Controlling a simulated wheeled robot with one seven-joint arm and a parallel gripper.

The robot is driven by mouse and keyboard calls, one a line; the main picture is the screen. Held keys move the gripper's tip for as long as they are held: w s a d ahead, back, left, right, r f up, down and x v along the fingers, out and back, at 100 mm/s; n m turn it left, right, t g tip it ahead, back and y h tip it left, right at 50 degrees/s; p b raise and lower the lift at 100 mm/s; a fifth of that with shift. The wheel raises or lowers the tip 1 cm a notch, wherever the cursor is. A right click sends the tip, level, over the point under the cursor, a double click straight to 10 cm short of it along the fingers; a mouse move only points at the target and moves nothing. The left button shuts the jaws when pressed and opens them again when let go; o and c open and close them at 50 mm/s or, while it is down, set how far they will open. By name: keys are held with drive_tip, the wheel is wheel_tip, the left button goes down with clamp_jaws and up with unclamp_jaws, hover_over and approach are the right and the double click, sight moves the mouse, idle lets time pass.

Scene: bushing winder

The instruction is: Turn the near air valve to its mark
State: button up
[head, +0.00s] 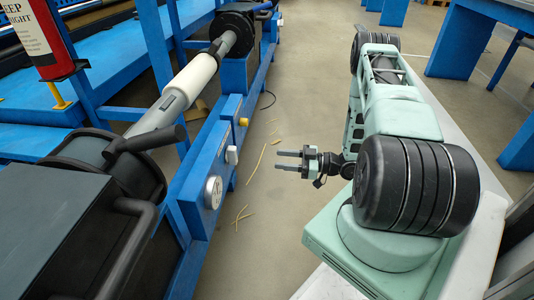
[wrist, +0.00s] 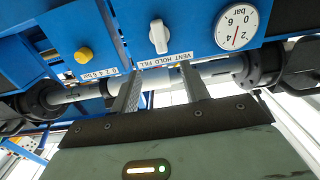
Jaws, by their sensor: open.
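The air valve is a white lever knob (wrist: 158,38) on the blue panel, upper middle of the wrist view. Its lever stands nearly upright in that view, its lower end close to the middle of the label strip (wrist: 165,61) reading VENT HOLD FILL. The same white knob (head: 231,155) shows small on the blue beam in the head view. My gripper (head: 288,160) is open and empty, pointing at the panel with a clear gap to the knob. In the wrist view, my fingertips (wrist: 160,67) appear just below the knob, on either side of it. A mark is too small to tell.
A round pressure gauge (wrist: 237,27) with a red needle sits right of the knob in the wrist view. A yellow knob (wrist: 84,55) with a bar scale is to the left. A white roller (head: 190,75) runs behind the blue beam. Open floor (head: 285,225) lies between arm and beam.

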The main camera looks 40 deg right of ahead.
drive_tip(key=shift+v, duration=1.05)
